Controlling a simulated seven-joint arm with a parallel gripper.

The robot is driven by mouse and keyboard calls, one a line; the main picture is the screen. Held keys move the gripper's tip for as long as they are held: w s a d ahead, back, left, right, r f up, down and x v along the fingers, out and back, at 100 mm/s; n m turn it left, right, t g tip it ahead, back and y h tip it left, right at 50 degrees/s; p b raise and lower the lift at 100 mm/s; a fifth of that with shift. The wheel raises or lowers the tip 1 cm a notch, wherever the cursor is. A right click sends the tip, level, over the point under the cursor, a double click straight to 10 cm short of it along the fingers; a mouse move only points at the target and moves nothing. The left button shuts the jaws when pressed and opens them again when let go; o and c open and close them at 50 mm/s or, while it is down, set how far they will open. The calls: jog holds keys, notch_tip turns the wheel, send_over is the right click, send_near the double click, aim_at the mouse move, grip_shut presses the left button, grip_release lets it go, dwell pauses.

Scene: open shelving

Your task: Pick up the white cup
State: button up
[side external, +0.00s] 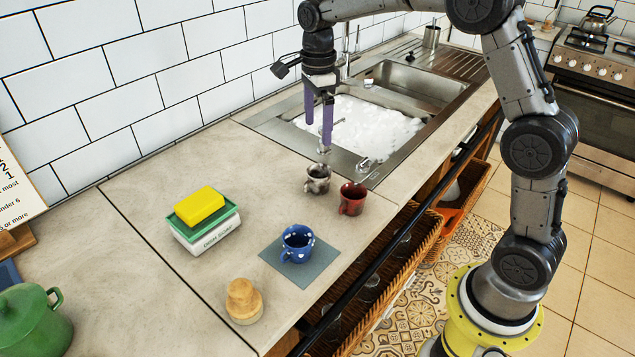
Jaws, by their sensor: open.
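A blue cup with white spots (297,244) stands on a grey-blue square mat (321,263) nearer the camera. My gripper (319,134) has purple fingers pointing down. It is open and empty, above and behind the grey-white cup, in front of the foam-filled sink basin in this view. The exact height and gap cannot be told.
A yellow sponge (200,205) lies on a green and white box (207,237) at left. A wooden brush (244,302) and green pot (30,322) are nearer. The sink (378,166) lies behind the cups. A dark rail (375,272) runs along the counter's front.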

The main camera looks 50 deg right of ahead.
send_over(317, 174)
jog(key=s+a, duration=0.1)
jog(key=s, duration=0.1)
jog(key=f, duration=0.8)
jog(key=shift+w+a+f, duration=0.2)
jog(key=shift+w, duration=0.05)
jog(key=shift+a+f, duration=0.15)
jog(key=shift+f, duration=1.2)
jog(key=shift+a+f, duration=0.1)
jog(key=shift+f, duration=1.25)
jog(key=c, duration=1.4)
